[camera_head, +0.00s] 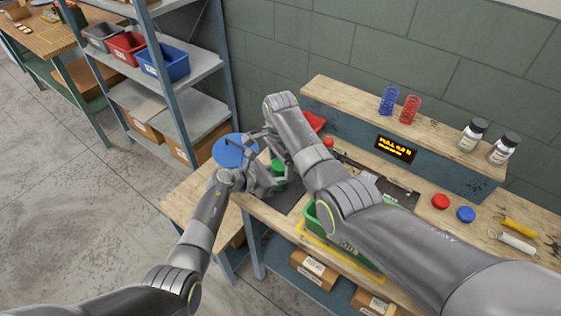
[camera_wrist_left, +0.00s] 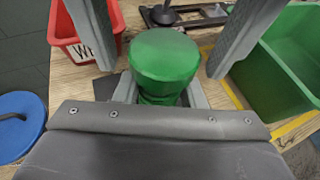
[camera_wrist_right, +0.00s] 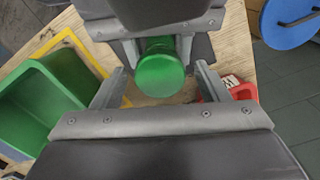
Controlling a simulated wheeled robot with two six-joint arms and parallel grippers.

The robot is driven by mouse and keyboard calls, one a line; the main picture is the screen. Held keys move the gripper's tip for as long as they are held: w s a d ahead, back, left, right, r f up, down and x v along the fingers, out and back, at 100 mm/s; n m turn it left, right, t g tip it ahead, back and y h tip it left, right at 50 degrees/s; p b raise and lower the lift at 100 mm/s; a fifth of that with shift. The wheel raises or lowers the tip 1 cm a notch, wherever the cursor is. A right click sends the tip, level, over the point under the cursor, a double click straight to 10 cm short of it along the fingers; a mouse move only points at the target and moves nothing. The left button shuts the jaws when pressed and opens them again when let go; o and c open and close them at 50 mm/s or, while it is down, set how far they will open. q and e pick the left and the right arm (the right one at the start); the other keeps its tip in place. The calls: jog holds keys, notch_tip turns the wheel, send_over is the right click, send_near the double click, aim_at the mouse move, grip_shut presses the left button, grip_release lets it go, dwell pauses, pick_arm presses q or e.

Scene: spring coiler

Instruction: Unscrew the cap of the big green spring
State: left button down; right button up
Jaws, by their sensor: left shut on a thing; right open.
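The green cap (camera_head: 278,163) sits on top of the green spring, whose body is mostly hidden by the grippers. In the left wrist view the cap (camera_wrist_left: 163,52) is large and round, with a little green body (camera_wrist_left: 160,92) below it. My left gripper (camera_head: 268,182) is shut on the green spring below the cap. My right gripper (camera_head: 266,147) is open, with its fingers on either side of the cap. In the right wrist view the cap (camera_wrist_right: 160,72) lies between these spread fingers, with gaps to both. The cap looks apart from my right fingers.
A green bin (camera_head: 311,220) stands in a yellow outline on the bench. A red bin (camera_wrist_left: 70,32) is close behind the spring. A blue round stool top (camera_head: 228,152) is left of the bench. A red cap (camera_head: 440,201) and a blue cap (camera_head: 466,214) lie on the right.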

notch_tip(320, 180, up, 8)
jog(key=shift+f, duration=0.2)
jog(key=shift+c, duration=0.5)
jog(key=shift+f, duration=3.85)
jog(key=c, duration=1)
jog(key=shift+n, duration=1.6)
jog(key=o, duration=1.1)
